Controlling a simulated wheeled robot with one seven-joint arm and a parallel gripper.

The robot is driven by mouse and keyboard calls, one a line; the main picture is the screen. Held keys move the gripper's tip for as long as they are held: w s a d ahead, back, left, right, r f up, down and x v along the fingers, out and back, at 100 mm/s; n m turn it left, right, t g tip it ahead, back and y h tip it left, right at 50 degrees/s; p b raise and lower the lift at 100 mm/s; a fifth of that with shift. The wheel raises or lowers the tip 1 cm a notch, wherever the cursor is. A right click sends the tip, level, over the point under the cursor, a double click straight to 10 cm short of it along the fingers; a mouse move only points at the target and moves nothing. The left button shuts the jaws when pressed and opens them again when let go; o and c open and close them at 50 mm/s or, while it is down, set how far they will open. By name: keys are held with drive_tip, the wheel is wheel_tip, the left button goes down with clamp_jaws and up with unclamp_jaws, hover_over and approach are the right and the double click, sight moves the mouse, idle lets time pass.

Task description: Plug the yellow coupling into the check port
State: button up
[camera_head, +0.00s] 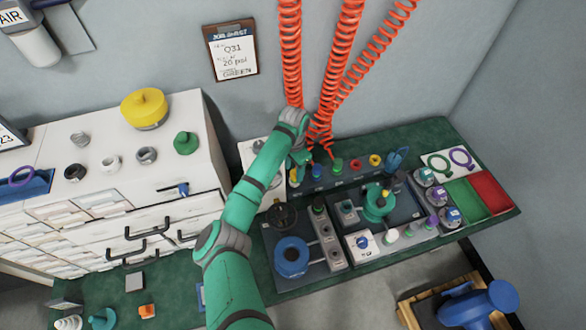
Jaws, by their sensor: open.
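A small yellow coupling-like piece (375,160) sits near the right end of a row of coloured fittings along the back of the bench. I cannot tell for sure that it is the task's yellow coupling. My gripper (300,166) is open, at the left end of that row, below the coiled red hoses and well left of the yellow piece. Its fingertips are small and partly hidden by my wrist, and I see nothing held. I cannot single out the check port among the small sockets on the grey panels.
Coiled red hoses (342,60) hang close to the right of my wrist. A green fixture (378,203), a blue ring-shaped part (291,257) and several gauges crowd the bench. Green (464,201) and red (490,192) trays lie at right. A white drawer cabinet (150,180) stands at left.

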wheel_tip(320, 180, up, 11)
idle(0.3)
drive_tip(key=shift+f, duration=0.15)
idle(0.3)
